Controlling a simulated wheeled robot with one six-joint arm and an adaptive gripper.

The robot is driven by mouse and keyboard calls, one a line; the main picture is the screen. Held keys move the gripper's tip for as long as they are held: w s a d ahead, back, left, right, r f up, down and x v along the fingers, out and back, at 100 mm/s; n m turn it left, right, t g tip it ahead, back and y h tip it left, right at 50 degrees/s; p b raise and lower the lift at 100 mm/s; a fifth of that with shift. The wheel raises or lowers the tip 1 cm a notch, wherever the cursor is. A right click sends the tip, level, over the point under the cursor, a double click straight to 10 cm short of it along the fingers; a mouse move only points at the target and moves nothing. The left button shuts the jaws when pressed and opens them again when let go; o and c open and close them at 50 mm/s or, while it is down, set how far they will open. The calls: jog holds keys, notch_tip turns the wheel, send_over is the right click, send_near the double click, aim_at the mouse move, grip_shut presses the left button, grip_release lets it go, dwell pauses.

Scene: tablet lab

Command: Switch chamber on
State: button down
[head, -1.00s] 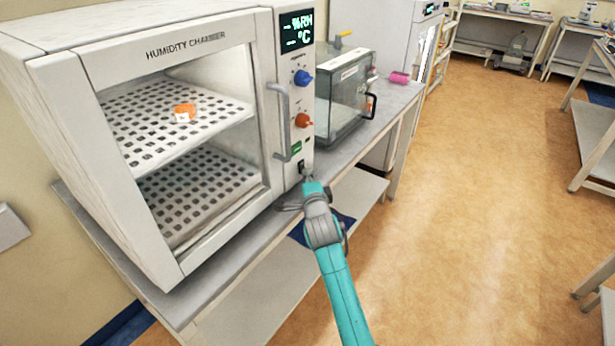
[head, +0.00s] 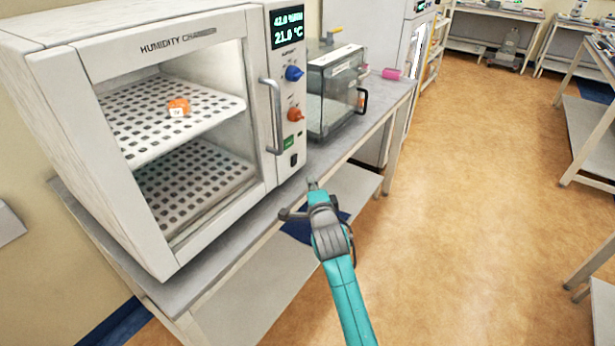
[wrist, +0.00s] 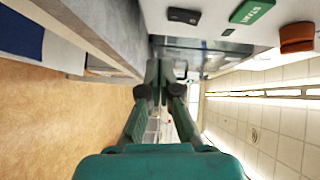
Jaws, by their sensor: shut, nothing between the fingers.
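The humidity chamber (head: 262,120) is a white cabinet with a glass door and a vertical handle, on a bench at the left. Its display (head: 287,27) is lit and reads about 42 %RH and 21.0 °C. A small black rocker switch (head: 294,160) sits low on its control panel; the switch also shows in the wrist view (wrist: 183,15). My gripper (head: 312,183) is shut and empty, in front of and below the switch, apart from the panel. In the wrist view the fingertips (wrist: 160,75) are together.
The panel has a blue knob (head: 294,73), an orange knob (head: 295,114) and a green start button (head: 289,142). An orange-lidded item (head: 178,107) sits on the upper shelf inside. A clear box (head: 335,92) and a pink object (head: 392,74) stand on the bench behind. The floor at right is clear.

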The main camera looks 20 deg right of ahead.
jog(key=s, duration=0.7)
jog(key=shift+a+f, duration=0.25)
jog(key=shift+a, duration=0.2)
jog(key=s+a+f+n+y, duration=0.1)
jog(key=s+f+n, duration=0.3)
jog(key=s, duration=0.5)
jog(key=s+a+f+n+g, duration=0.15)
jog(key=s+f, duration=0.35)
jog(key=s, duration=0.5)
jog(key=s+a+f+n+t+y, duration=0.1)
jog(key=s+f+n, duration=0.35)
jog(key=s, duration=0.45)
jog(key=s+r+n, duration=0.3)
jog(key=s+n, duration=0.1)
jog(key=s, duration=0.8)
jog(key=s+r+n+g, duration=0.1)
jog(key=s+r+n, duration=0.3)
jog(key=s, duration=0.9)
jog(key=shift+s+a+r+n+y, duration=0.2)
jog(key=shift+s+n+y, duration=0.1)
jog(key=shift+n, duration=0.1)
